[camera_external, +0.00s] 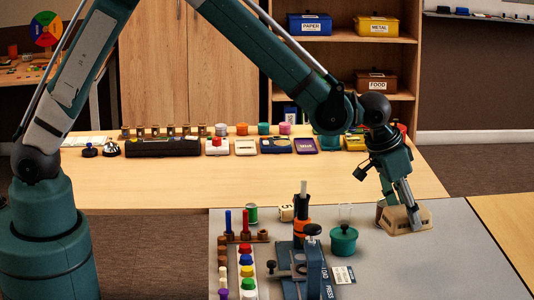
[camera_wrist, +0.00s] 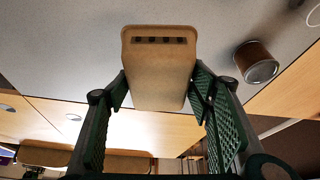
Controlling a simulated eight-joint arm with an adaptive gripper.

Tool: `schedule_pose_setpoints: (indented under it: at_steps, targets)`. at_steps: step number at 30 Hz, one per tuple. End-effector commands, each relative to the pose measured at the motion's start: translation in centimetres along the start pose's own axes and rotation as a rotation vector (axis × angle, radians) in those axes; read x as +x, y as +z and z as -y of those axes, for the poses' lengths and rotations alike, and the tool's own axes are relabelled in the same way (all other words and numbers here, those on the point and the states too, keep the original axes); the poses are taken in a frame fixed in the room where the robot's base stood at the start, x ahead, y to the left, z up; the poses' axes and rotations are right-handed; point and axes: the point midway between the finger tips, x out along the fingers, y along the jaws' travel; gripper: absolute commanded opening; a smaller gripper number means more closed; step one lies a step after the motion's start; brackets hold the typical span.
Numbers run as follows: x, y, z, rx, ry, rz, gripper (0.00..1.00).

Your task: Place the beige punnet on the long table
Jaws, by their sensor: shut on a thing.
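The beige punnet (camera_external: 398,220) is a small tapered box with dark slots, at the right of the grey worktop. My gripper (camera_external: 402,208) is shut on it from above. In the wrist view, the punnet (camera_wrist: 158,75) sits between the two green ribbed fingers, with its slotted side showing. I cannot tell whether its base touches the worktop. A long wooden table (camera_external: 330,185) stands behind the grey worktop, with a row of items along its far part and a bare front strip.
The worktop's front right is clear.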

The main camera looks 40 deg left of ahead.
Motion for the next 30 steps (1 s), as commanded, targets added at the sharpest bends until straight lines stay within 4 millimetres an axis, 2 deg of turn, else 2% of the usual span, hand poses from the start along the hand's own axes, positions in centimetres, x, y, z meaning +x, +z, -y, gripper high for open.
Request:
schedule_pose_setpoints:
  at_steps: [5, 14, 23, 30]
  targets:
    - [-0.2, 0.2, 4.7, -0.054, -0.023, 0.001, 0.44]
    - [-0.8, 1.5, 14.3, -0.17, -0.071, 0.002, 0.44]
    - [-1.9, 3.7, 23.7, -0.288, -0.121, 0.003, 0.44]
    - [-2.9, 6.2, 30.7, -0.381, -0.159, 0.004, 0.44]
